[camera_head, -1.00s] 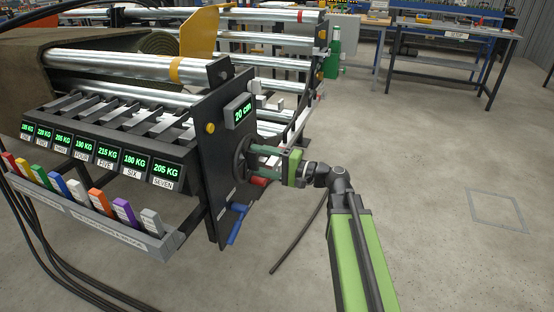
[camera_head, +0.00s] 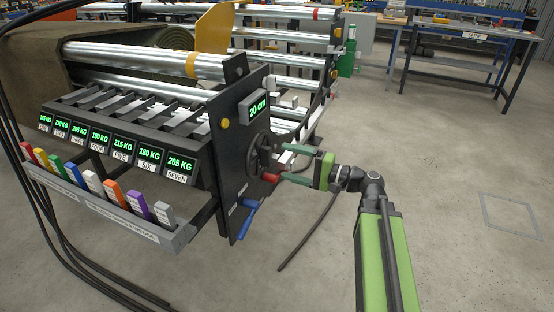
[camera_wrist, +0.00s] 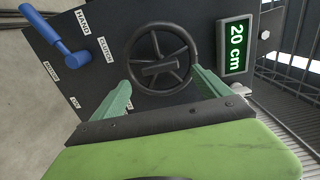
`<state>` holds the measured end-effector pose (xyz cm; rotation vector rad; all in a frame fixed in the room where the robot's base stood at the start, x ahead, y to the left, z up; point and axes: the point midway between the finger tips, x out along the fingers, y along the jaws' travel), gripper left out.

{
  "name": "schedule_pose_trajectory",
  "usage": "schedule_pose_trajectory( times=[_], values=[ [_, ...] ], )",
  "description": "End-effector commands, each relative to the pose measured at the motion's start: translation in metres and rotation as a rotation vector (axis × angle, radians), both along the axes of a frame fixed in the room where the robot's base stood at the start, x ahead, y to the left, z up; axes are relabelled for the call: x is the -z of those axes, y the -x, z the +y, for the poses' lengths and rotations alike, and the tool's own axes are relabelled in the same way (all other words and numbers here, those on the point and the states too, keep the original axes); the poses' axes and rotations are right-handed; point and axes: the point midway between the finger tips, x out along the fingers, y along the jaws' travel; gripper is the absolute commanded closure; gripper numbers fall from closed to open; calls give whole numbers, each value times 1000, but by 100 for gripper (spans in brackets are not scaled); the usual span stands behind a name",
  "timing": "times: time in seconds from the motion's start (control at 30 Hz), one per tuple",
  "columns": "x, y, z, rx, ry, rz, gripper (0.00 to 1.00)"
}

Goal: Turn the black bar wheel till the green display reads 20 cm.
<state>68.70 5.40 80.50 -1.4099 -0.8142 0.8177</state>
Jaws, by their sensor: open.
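The black bar wheel (camera_head: 259,154) is mounted on the dark side plate of the machine. It also shows in the wrist view (camera_wrist: 161,58), with spokes and a short bar across its hub. The green display (camera_head: 257,106) above it reads 20 cm, and it reads the same in the wrist view (camera_wrist: 235,46). My gripper (camera_head: 288,166) is open, its green fingers pointing at the wheel. In the wrist view its fingertips (camera_wrist: 158,88) stand either side of the wheel's lower part and hold nothing. They look apart from the rim.
A blue-handled lever (camera_wrist: 72,55) is on the same plate, labelled HAND and CLUTCH nearby. A red handle (camera_head: 270,177) sits just below the wheel. A tray (camera_head: 170,243) of coloured tags is at front left. The floor to the right is clear.

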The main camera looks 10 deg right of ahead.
Motion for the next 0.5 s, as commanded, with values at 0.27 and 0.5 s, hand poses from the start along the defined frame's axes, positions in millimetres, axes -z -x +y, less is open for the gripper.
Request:
schedule_pose_trajectory(
  times=[0.27,0.5],
  values=[
    [0,40,-66,3,0,0,13],
    [0,56,-93,-3,1,0,13]
  ],
)
